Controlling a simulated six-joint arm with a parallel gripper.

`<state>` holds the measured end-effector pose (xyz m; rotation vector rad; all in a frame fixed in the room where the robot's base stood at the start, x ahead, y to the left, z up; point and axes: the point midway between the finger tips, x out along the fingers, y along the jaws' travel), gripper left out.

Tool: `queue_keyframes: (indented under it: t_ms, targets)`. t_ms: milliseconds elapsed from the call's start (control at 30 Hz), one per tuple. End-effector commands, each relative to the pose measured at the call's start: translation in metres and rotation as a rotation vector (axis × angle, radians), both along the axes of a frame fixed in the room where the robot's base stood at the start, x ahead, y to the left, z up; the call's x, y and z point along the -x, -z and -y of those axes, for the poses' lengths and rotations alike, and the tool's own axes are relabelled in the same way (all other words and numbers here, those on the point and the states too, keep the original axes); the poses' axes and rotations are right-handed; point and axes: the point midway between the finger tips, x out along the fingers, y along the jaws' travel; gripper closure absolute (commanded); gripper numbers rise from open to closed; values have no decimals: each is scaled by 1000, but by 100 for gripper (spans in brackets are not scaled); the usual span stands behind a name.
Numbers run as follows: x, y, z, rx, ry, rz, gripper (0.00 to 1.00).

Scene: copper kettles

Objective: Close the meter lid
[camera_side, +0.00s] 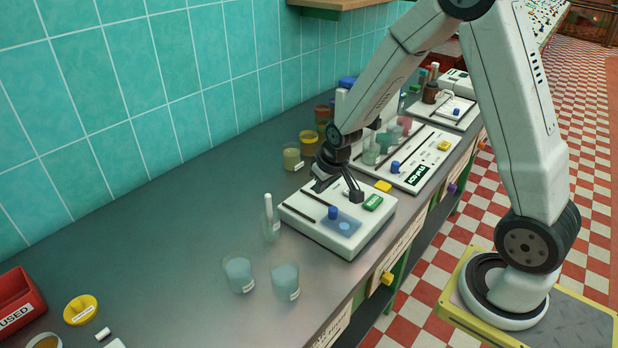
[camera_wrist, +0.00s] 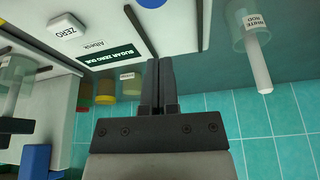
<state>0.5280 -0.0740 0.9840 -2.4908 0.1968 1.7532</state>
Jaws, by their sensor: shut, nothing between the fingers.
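I cannot tell how far the lid covers the opening. My gripper (camera_side: 356,197) is shut and empty, over the meter behind the blue knob; I cannot tell whether it touches. In the wrist view, the shut fingers (camera_wrist: 159,65) are near a dark rail (camera_wrist: 141,30) on a white panel.
Two beakers (camera_side: 239,273) (camera_side: 286,280) and a glass with a white rod (camera_side: 270,225) stand left of the meter. Another white device (camera_side: 420,165) stands to the right. The left counter is mostly clear.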

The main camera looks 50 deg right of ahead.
Motion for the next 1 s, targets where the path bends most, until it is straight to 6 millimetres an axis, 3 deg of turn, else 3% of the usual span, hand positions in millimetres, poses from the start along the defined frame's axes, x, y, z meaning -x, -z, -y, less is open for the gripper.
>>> queue_keyframes:
  t_ms: [500, 1000]
  targets:
    - [17, -51, -3, 0, 1, 3, 100]
    - [24, -63, -5, -1, -1, -1, 100]
